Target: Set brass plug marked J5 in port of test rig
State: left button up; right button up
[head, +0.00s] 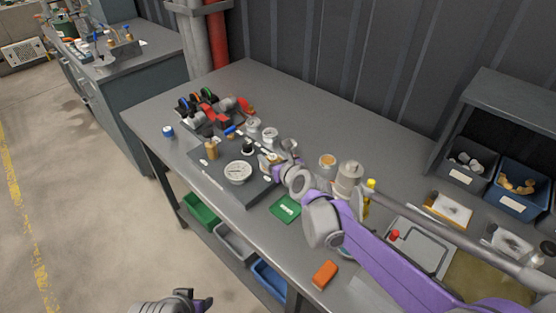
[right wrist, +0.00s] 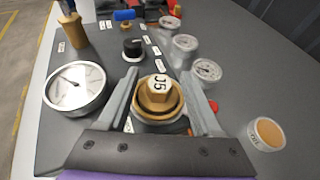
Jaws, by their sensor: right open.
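The brass plug (right wrist: 158,97) is a hex plug with a pale top whose upside-down marking appears to read J5. In the right wrist view it sits upright in a round seat on the dark test rig plate (head: 205,172). My right gripper (right wrist: 160,80) is open, with one finger on each side of the plug; I cannot tell whether they touch it. In the head view my right gripper (head: 272,163) is over the rig's right end and largely hides the plug. My left gripper (head: 183,302) is at the bottom edge, away from the bench, partly cut off.

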jog(key=v, duration=1.2)
jog(key=shift+p, duration=0.35)
jog(key=shift+d, duration=0.1)
